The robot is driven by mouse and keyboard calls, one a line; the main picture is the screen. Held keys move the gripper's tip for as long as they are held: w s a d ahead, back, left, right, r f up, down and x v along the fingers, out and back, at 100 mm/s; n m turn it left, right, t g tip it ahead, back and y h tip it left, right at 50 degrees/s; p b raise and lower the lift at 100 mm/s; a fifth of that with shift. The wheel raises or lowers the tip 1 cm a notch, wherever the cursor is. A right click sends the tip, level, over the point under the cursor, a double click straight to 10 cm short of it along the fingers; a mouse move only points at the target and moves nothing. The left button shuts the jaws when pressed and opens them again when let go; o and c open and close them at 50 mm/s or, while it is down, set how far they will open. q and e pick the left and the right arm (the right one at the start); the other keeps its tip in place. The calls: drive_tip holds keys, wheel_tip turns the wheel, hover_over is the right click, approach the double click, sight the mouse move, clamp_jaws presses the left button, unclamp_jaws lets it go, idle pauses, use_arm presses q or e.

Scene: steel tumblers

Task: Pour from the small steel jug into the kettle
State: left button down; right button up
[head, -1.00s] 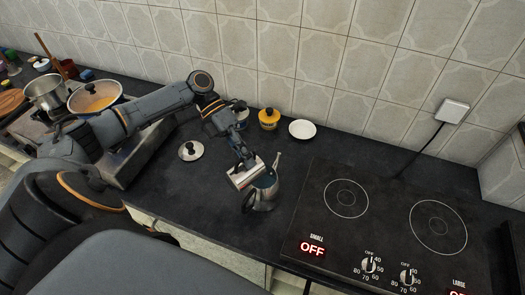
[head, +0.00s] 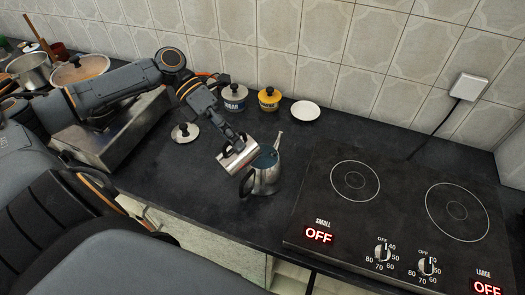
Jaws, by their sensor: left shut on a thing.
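The kettle (head: 267,181) is steel and stands upright on the dark counter, its dark handle at the left and its spout rising at the right. Its top is open and the inside looks bluish. The small steel jug (head: 241,160) is tilted and held just above and to the left of the kettle's mouth. I cannot tell whether it touches the rim or whether anything flows. My left gripper (head: 231,148) is shut on the jug; its fingertips are partly hidden. My right gripper is not in view.
A steel lid (head: 184,132) lies left of the jug. A white jar (head: 235,97), a yellow jar (head: 269,98) and a white saucer (head: 305,111) stand near the wall. The hob (head: 400,190) at the right reads OFF. Pots (head: 80,70) stand far left.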

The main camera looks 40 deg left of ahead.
sight(225, 150)
use_arm(q)
drive_tip(key=shift+s+r+p, duration=0.1)
drive_tip(key=shift+s+p, duration=0.3)
drive_tip(key=shift+p, duration=0.45)
drive_tip(key=shift+s+a+t+p, duration=0.15)
drive_tip(key=shift+s+t+p, duration=0.25)
drive_tip(key=shift+p, duration=0.6)
drive_tip(key=shift+s+f+m+p, duration=0.35)
drive_tip(key=shift+f+m+p, duration=0.05)
drive_tip(key=shift+p, duration=0.35)
drive_tip(key=shift+s+a+f+t+h+p, duration=0.15)
drive_tip(key=shift+s+f+t+h+p, duration=0.15)
drive_tip(key=shift+f+t+p, duration=0.15)
drive_tip(key=s+a+f+m+t+h+p, duration=0.2)
drive_tip(key=s+f+m+t+h, duration=0.3)
drive_tip(key=s+m, duration=0.3)
drive_tip(key=shift+s+f+m+t+p, duration=0.3)
drive_tip(key=shift+s+f+t+p, duration=0.2)
drive_tip(key=shift+f+p, duration=0.1)
drive_tip(key=shift+a, duration=0.1)
